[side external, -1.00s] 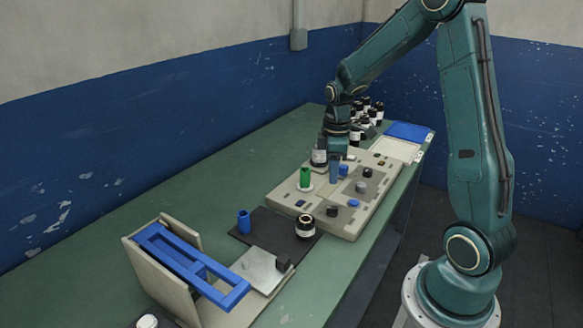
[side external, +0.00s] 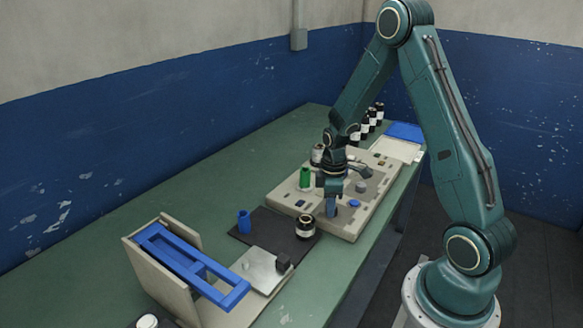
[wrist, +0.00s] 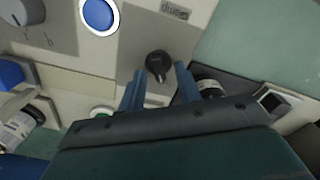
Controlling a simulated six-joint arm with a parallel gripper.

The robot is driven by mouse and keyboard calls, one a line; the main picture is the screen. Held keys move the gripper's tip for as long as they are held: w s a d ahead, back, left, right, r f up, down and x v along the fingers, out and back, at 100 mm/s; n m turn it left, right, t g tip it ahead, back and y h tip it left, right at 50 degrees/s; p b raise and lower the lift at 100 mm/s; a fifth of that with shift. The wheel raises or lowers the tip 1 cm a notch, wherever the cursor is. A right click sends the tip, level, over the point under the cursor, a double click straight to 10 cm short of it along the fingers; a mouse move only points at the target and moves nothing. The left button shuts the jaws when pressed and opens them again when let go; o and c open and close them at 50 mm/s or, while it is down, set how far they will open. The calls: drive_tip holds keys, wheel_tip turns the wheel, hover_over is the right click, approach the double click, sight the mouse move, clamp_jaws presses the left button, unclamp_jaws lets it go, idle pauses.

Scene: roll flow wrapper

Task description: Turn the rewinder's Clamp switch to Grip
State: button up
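The Clamp switch (wrist: 157,64) is a black round knob on a grey plate of the beige rewinder panel (side external: 281,189). Its label (wrist: 175,11) reads "Clamp", upside down in the wrist view. My gripper (wrist: 159,72) is open, with one blue finger on each side of the knob in that view. I cannot tell whether the fingers touch it. The Grip mark cannot be read. In the side view my gripper (side external: 331,210) points down over the panel's near part and hides the knob.
A blue button (wrist: 99,14) and a grey dial (wrist: 22,8) are beside the switch. A dark roll (side external: 305,227) stands close by, left of the panel's near corner. A blue cylinder (side external: 244,222) stands on the dark mat.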

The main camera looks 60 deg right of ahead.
clamp_jaws()
drive_tip(key=shift+m, duration=0.3)
drive_tip(key=m, duration=0.5)
drive_tip(key=shift+d+m, duration=0.2)
drive_tip(key=shift+m, duration=0.2)
drive_tip(key=m, duration=0.5)
drive_tip(key=shift+d+m, duration=0.2)
drive_tip(key=shift+m, duration=0.1)
idle(0.4)
unclamp_jaws()
